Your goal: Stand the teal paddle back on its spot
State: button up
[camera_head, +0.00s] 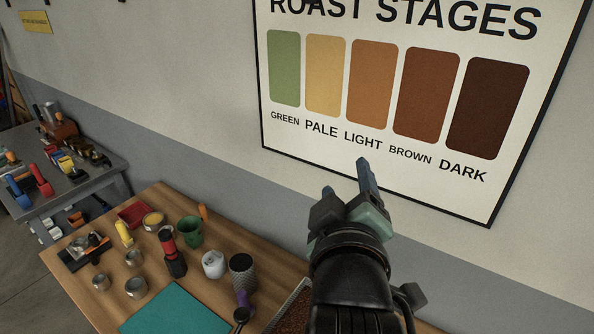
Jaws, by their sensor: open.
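My gripper (346,178) is raised in front of the wall at the right of the table, with its fingers apart and nothing seen between them. I cannot make out a teal paddle in this view. A flat teal mat (175,311) lies on the wooden table (75,282) at the bottom edge, partly cut off. My arm hides the table's right part. The paddle's spot cannot be told from this view.
Several metal cups, a green cup (189,232), a white cup (214,264), a dark textured cylinder (242,271), a red-and-black object (172,256) and a purple-handled tool (243,303) crowd the table. A grey bench (75,180) stands left. A roast-stages poster (380,160) hangs behind my gripper.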

jog(key=s+a+r+m+t, duration=0.2)
jog(key=s+r+t, duration=0.1)
jog(key=r, duration=0.6)
jog(key=s+a+r+m+t+y, duration=0.1)
jog(key=s+a+r+m+t, duration=0.1)
jog(key=r, duration=0.7)
jog(key=s+a+r+m+t+y, duration=0.1)
jog(key=s+r+m+t, duration=0.3)
jog(key=r, duration=0.6)
jog(key=s+a+t, duration=0.1)
jog(key=s+t, duration=0.1)
jog(key=s, duration=0.1)
jog(key=shift+s+a, duration=0.15)
jog(key=shift+a, duration=0.1)
jog(key=shift+r, duration=0.1)
